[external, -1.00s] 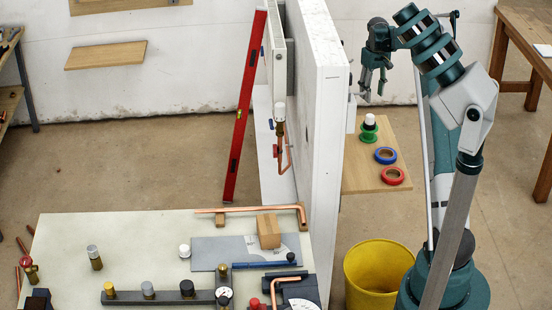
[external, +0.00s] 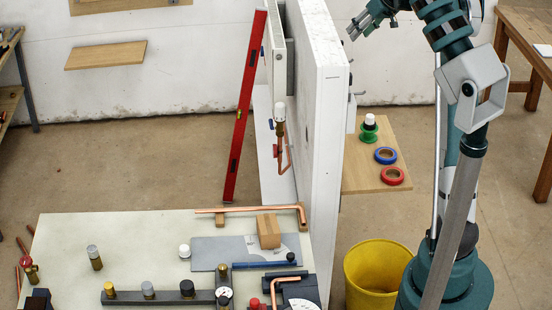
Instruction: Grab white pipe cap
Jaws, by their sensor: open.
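A small white cap (external: 184,251) stands on the pale workbench, left of a grey plate. Another white cap-like piece (external: 370,120) sits on top of a green spool on the wooden board right of the white wall panel. I cannot tell for certain which one is the pipe cap. My gripper (external: 359,31) is open and empty at the top of the external view, high near the upper right edge of the wall panel. Its fingers point down and left. It is well apart from both white pieces.
The tall white wall panel (external: 322,130) stands between the workbench (external: 65,235) and the wooden board (external: 376,145). Blue tape (external: 385,155) and red tape (external: 392,176) lie by the spool. Copper pipe, a wood block (external: 268,231) and several fittings are on the bench. A yellow bucket (external: 375,280) stands on the floor.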

